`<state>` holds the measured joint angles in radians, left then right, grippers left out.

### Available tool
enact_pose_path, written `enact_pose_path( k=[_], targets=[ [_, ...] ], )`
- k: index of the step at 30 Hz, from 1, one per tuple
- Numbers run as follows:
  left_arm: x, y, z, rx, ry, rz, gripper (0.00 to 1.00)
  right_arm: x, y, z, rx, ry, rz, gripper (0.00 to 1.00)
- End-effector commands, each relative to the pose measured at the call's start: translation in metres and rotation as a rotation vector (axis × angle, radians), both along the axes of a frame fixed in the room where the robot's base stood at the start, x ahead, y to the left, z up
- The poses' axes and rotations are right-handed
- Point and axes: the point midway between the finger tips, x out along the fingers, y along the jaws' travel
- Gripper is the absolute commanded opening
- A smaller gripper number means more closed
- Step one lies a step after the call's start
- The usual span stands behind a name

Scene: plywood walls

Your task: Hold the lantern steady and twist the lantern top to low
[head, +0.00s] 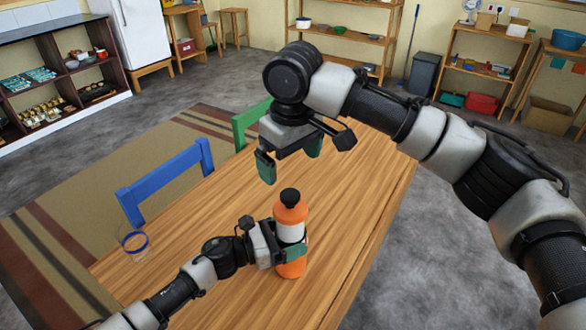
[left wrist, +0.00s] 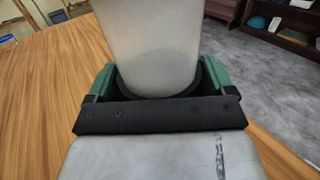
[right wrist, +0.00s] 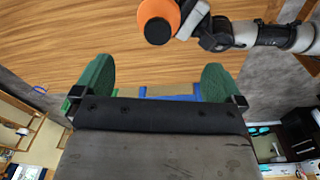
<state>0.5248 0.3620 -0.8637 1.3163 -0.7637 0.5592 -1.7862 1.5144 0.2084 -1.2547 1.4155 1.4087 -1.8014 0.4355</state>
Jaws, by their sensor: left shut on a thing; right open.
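The lantern (head: 290,213) stands upright on the wooden table, with an orange top and base, a pale middle and a black knob (head: 290,196) on top. My left gripper (head: 292,252) is shut around its pale middle; in the left wrist view the pale body (left wrist: 155,45) fills the space between the green fingers. My right gripper (head: 290,165) is open and empty, above and a little behind the lantern. In the right wrist view, the orange top (right wrist: 157,17) and black knob (right wrist: 158,31) show at the upper edge, outside the fingers (right wrist: 160,85).
The table (head: 215,235) is otherwise mostly clear, with a clear glass with a blue band (head: 134,241) at its left edge. A blue chair (head: 165,180) and a green chair (head: 250,122) stand along the far left side. Shelves line the walls.

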Motion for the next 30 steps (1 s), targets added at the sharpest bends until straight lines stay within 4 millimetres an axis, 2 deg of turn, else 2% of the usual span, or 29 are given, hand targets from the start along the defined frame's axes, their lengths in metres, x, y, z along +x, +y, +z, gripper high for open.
enact_pose_path(
  k=[6, 13, 24, 30],
  targets=[
    [0.0, 0.0, 0.0, 0.0, 0.0, 0.001, 0.43, -0.003, -0.005, -0.002, 0.047, -0.037, -0.223, 1.0],
    [0.0, 0.0, 0.0, 0.0, 0.0, 0.001, 0.43, -0.002, -0.005, -0.013, 0.06, -0.046, -0.282, 1.0],
    [0.0, 0.0, 0.0, 0.0, 0.0, 0.001, 0.43, 0.007, -0.001, -0.08, 0.057, -0.045, -0.279, 1.0],
    [0.0, 0.0, 0.0, 0.0, 0.0, 0.001, 0.43, 0.011, 0.001, -0.108, 0.058, -0.045, -0.278, 1.0]
  ],
)
